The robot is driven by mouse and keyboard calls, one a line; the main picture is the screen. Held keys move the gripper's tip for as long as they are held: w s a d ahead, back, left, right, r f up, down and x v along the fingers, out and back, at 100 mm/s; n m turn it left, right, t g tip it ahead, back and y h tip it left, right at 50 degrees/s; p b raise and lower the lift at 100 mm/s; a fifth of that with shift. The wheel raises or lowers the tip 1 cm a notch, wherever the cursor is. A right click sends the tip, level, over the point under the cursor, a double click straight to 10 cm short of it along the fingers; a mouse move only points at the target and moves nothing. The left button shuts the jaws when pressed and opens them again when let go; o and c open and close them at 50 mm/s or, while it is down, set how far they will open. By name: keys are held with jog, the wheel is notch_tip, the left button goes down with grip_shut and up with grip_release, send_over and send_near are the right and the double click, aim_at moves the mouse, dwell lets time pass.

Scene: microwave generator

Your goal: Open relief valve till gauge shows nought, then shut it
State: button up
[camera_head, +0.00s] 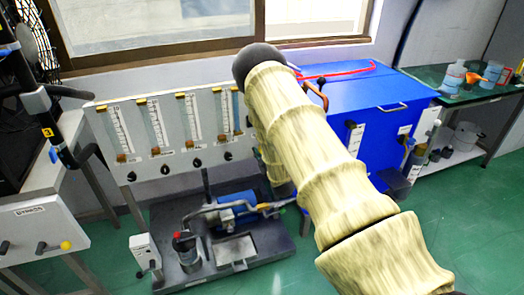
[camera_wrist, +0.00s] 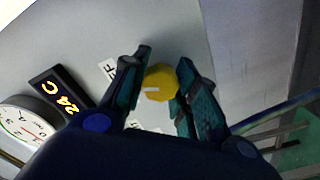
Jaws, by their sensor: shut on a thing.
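In the wrist view a yellow faceted knob (camera_wrist: 160,80), with a short white mark on it, stands out from a grey panel (camera_wrist: 100,30). My gripper (camera_wrist: 164,62) has its two dark teal fingers on either side of the knob and is shut on it. A round white gauge (camera_wrist: 26,127) is at the left edge, partly cut off by the frame and my gripper. Its needle reading is too small to tell. In the head view my gripper, the knob and this gauge cannot be made out; my cream-covered arm hides the area behind it.
A dark display (camera_wrist: 62,97) reading 24 C sits beside the gauge. The head view shows a flowmeter panel (camera_head: 140,172), a blue cabinet (camera_head: 355,100), a pump on a dark base (camera_head: 280,245) and a side table (camera_head: 440,78).

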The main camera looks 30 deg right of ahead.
jog(key=shift+n, duration=1)
jog(key=shift+f, duration=0.1)
jog(key=o, duration=1)
jog(key=v, duration=1.2)
